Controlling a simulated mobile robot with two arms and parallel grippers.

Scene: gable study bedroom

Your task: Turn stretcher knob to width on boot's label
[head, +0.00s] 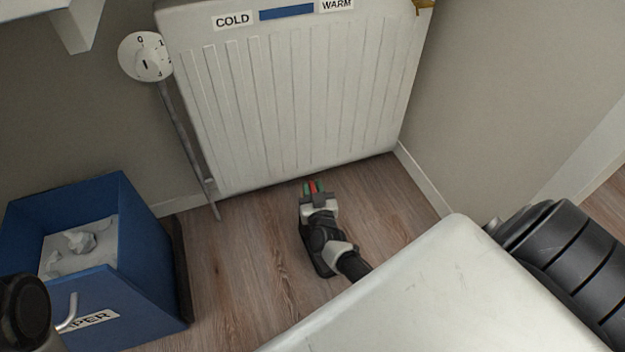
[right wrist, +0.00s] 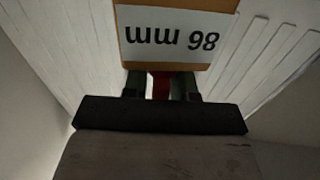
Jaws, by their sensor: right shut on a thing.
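My right gripper (head: 313,187) is low in front of the white radiator, its fingers pointing towards it. Its dark green fingertips are shut on a small red thing, which also shows between the fingers in the right wrist view (right wrist: 161,86). I cannot tell from its shape whether this is the stretcher knob. Just beyond the fingers in the right wrist view is a brown-edged thing with a white label (right wrist: 168,36). The label is upside down and seems to read 86 mm. No whole boot or stretcher can be made out. My left gripper is not in view.
The white radiator (head: 300,110), marked COLD and WARM, stands against the wall, with a round white dial (head: 145,57) at its left. A blue paper bin (head: 140,265) stands at the left. Wooden floor (head: 235,260) is clear between bin and gripper. A pale surface (head: 450,290) fills the lower right.

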